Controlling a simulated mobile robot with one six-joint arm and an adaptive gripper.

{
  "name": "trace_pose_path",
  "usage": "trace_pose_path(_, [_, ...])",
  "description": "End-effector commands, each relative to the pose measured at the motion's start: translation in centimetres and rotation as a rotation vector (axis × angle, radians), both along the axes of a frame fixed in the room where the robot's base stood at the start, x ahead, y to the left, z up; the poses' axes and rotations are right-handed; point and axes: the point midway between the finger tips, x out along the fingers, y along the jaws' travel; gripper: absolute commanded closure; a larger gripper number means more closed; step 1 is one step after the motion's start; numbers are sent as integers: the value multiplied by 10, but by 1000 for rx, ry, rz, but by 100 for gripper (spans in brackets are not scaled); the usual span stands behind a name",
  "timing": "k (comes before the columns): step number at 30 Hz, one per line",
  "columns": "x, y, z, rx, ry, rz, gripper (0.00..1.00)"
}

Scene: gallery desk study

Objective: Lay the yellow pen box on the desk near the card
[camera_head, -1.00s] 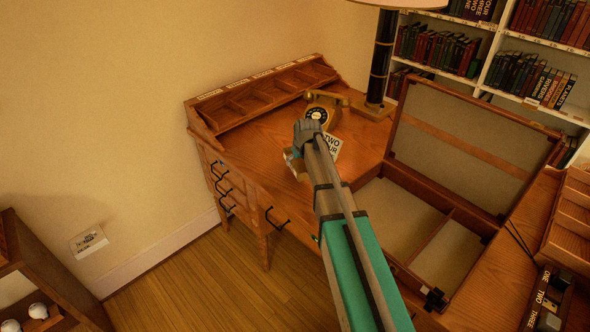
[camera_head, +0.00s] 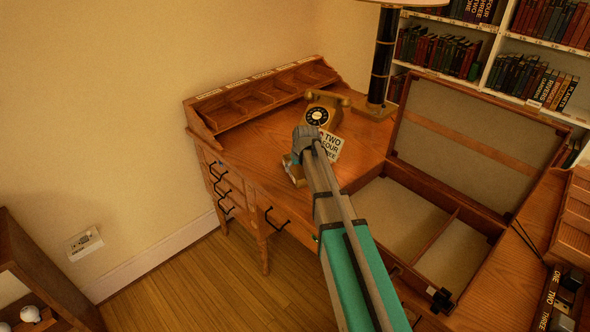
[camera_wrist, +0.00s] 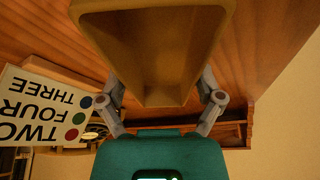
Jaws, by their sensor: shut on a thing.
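The yellow pen box (camera_wrist: 150,55) fills the upper middle of the wrist view, with its hollow open end facing the camera. My gripper (camera_wrist: 160,92) is shut on it, with one finger on each side. In the head view my gripper (camera_head: 305,143) is over the desk (camera_head: 262,150), left of the card, and a tan part of the box (camera_head: 294,172) shows below it. The white card (camera_head: 331,146) reads TWO, FOUR, THREE; it also shows upside down at the left of the wrist view (camera_wrist: 42,108). I cannot tell whether the box touches the desk.
A golden telephone (camera_head: 318,114) and a lamp (camera_head: 382,58) stand behind the card. A pigeonhole rack (camera_head: 262,92) lines the desk's back left. An open lidded compartment (camera_head: 405,215) lies to the right of my arm. Bare desktop shows left of my gripper.

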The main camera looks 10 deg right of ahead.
Motion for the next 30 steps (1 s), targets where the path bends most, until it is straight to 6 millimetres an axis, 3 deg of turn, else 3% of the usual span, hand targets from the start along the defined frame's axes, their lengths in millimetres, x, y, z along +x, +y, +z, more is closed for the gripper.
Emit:
trace_pose_path(9, [0,0,-4,0,0,0,76])
trace_pose_path(10, [0,0,-3,0,0,0,11])
trace_pose_path(12, [0,0,-2,0,0,0,0])
trace_pose_path(30, [0,0,2,0,0,0,0])
